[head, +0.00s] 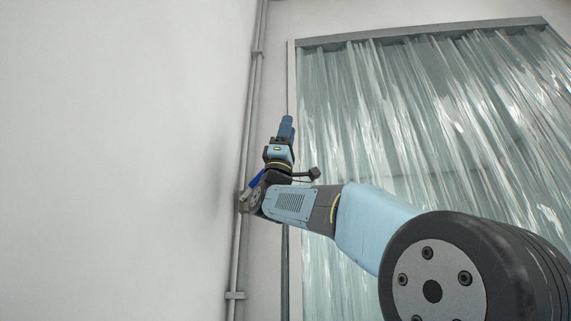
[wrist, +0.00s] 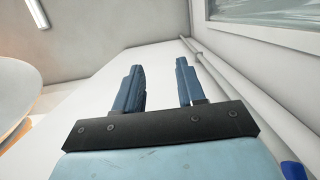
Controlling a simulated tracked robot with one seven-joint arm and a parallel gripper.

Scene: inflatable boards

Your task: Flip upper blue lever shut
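A blue lever (head: 255,180) sits on the grey wall pipe, just left of my wrist in the head view. Its handle slants up and to the right from the pipe, partly hidden behind my arm. A piece of blue, likely the same lever, shows at the lower right corner of the wrist view (wrist: 293,170). My gripper (head: 287,122) is above and to the right of the lever, pointing up. In the wrist view my gripper's two blue fingers (wrist: 159,80) stand apart with nothing between them. Only one blue lever can be made out.
The grey pipe (head: 256,95) runs up the wall corner, held by brackets. A clear strip curtain (head: 430,130) in a grey frame is to the right. A bare white wall (head: 110,150) fills the left. A pale rounded object (wrist: 15,90) shows at the wrist view's left edge.

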